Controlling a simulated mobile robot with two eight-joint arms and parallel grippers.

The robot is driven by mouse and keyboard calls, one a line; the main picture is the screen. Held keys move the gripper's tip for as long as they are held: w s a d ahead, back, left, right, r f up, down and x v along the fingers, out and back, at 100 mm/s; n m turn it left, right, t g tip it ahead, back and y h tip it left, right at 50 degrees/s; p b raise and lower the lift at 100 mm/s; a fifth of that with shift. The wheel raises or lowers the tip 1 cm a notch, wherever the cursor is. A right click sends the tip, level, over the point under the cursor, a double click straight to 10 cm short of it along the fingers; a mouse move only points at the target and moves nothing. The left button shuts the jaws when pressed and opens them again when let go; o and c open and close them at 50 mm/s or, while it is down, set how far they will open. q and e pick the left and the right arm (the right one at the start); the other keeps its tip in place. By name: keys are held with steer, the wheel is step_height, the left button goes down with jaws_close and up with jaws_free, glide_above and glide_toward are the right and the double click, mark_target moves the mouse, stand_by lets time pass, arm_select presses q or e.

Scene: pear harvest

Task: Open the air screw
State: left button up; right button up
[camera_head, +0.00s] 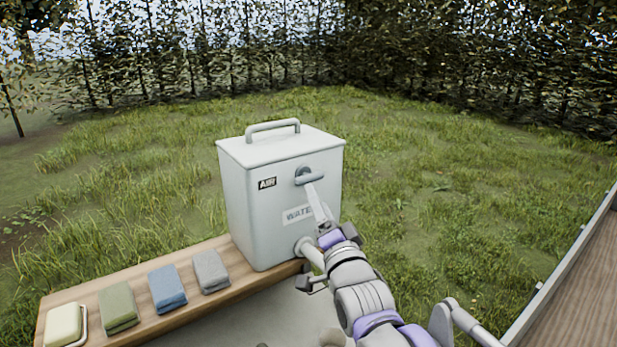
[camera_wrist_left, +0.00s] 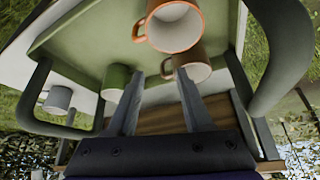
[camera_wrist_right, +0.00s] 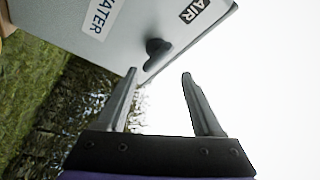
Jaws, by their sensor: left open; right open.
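The air screw (camera_head: 304,173) is a grey knob with a crossbar on the front of a pale grey water container (camera_head: 245,205), right of the AIR label (camera_head: 267,183). In the right wrist view the screw (camera_wrist_right: 157,50) is a dark knob beyond the fingertips. My right gripper (camera_head: 315,192) is just in front of and below the screw in the head view. In the right wrist view its fingers (camera_wrist_right: 159,74) are apart with nothing between them. My left gripper (camera_wrist_left: 158,82) is open in its own wrist view, close to mugs, and outside the head view.
The container stands on a wooden bench (camera_head: 225,300) with folded cloths (camera_head: 167,288) and soap (camera_head: 63,325) to its left. A spout (camera_head: 308,248) sits low on its front. A handled green tray (camera_wrist_left: 85,35) with several mugs (camera_wrist_left: 175,25) fills the left wrist view.

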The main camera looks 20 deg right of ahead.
mark_target(309, 181)
steer(key=p+x, duration=0.1)
steer(key=x, duration=0.7)
steer(key=shift+w, duration=0.35)
